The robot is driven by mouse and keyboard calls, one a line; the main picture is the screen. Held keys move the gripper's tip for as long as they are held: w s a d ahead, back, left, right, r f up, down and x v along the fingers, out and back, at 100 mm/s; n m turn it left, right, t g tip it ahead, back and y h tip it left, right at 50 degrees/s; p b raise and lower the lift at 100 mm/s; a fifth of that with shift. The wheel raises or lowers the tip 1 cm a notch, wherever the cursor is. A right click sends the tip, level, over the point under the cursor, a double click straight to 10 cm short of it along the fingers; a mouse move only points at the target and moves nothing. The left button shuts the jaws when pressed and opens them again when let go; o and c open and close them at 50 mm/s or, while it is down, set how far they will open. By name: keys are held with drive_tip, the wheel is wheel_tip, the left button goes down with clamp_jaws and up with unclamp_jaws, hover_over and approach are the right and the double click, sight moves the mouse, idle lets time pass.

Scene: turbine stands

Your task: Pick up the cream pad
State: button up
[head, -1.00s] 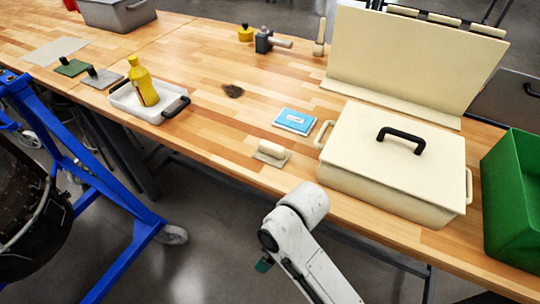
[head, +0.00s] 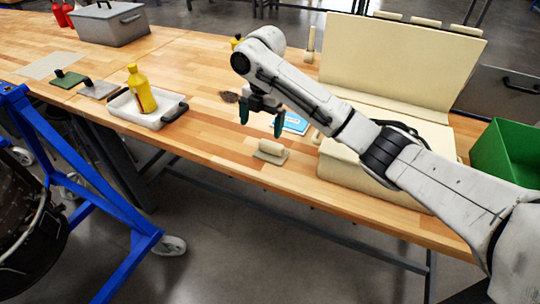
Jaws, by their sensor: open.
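The cream pad (head: 270,151) lies on the wooden workbench near its front edge, with a rounded cream handle on top of a flat base. My gripper (head: 261,129) hangs from my arm above the bench, its two dark teal fingers pointing down and apart. It is open and empty. In the picture the fingertips are just above the pad, and a gap shows between them and it. I cannot tell the exact height.
A blue-covered booklet (head: 292,122) lies partly behind my gripper. A cream lidded box (head: 345,172) stands right of the pad, partly hidden by my arm. A white tray (head: 125,105) with a yellow bottle (head: 144,92) stands left. Bare wood lies left of the pad.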

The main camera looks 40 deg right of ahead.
sight(271, 143)
drive_tip(key=shift+n+g+h, duration=0.3)
drive_tip(key=shift+n, duration=0.1)
drive_tip(key=d, duration=0.2)
drive_tip(key=s+d, duration=0.1)
drive_tip(key=shift+s+d+r, duration=0.1)
drive_tip(key=shift+d+r, duration=0.3)
wheel_tip(271, 143, down, 5)
drive_tip(key=shift+r+p, duration=0.1)
drive_tip(key=shift+p, duration=0.3)
drive_tip(key=f, duration=0.2)
drive_tip(key=a+f+p, duration=0.1)
drive_tip(key=f, duration=0.1)
drive_tip(key=shift+f+p, duration=0.3)
drive_tip(key=shift+f, duration=0.4)
drive_tip(key=shift+c, duration=0.2)
drive_tip(key=c, duration=0.8)
